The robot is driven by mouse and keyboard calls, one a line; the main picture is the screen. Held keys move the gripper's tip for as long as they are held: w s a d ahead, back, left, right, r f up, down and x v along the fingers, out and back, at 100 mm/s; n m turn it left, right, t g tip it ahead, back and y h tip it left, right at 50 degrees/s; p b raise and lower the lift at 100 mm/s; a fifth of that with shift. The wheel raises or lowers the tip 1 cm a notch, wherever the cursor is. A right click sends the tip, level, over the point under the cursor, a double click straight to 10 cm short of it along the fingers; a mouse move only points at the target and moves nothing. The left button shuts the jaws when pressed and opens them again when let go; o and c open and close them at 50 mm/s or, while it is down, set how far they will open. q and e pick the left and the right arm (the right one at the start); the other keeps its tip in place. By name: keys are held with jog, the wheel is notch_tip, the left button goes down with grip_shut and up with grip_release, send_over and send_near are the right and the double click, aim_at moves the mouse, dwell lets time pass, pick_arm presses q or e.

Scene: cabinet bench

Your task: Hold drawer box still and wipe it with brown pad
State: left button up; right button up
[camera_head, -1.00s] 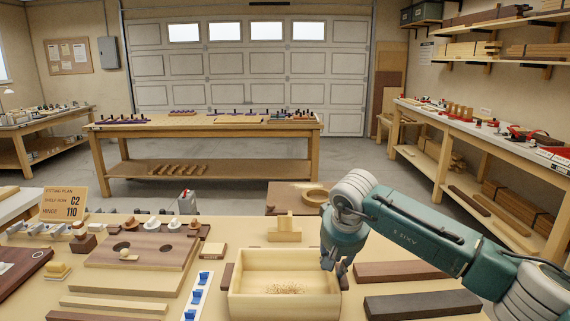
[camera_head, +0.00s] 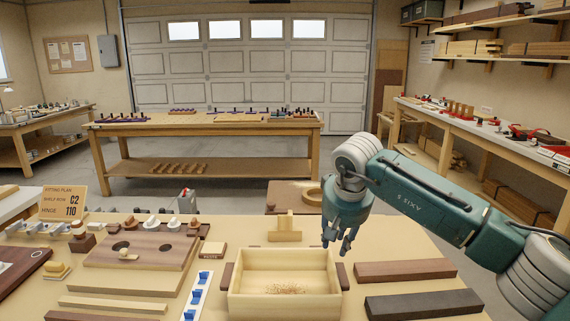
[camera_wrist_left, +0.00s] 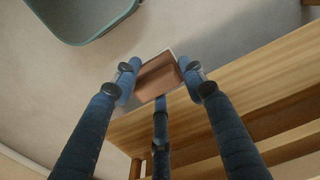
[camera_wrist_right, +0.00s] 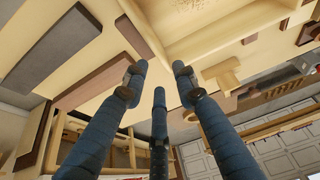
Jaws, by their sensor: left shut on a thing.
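The drawer box (camera_head: 241,301) is a pale, open-topped wooden box on the bench. Fine brown sawdust (camera_head: 287,288) lies on its floor. The box also shows in the right wrist view (camera_wrist_right: 222,38). My right gripper (camera_head: 339,246) hangs above and behind the box's right back corner, apart from it; in the right wrist view (camera_wrist_right: 158,74) its fingers are spread with nothing between them. In the left wrist view, my left gripper (camera_wrist_left: 160,83) is shut on a flat reddish-brown block, the brown pad (camera_wrist_left: 157,77). My left gripper is out of the head view.
Dark wooden blocks flank the box left (camera_head: 227,275) and right (camera_head: 342,277). Two brown boards, one reddish (camera_head: 405,270) and one dark (camera_head: 424,305), lie to the right. A pale wooden piece (camera_head: 284,232) stands behind the box. A white strip with blue parts (camera_head: 198,296) lies left.

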jog(key=shift+r, duration=0.95)
pick_arm(q)
jog(key=shift+r, duration=4.05)
jog(key=shift+s, duration=0.1)
pick_arm(e)
jog(key=shift+f, duration=0.1)
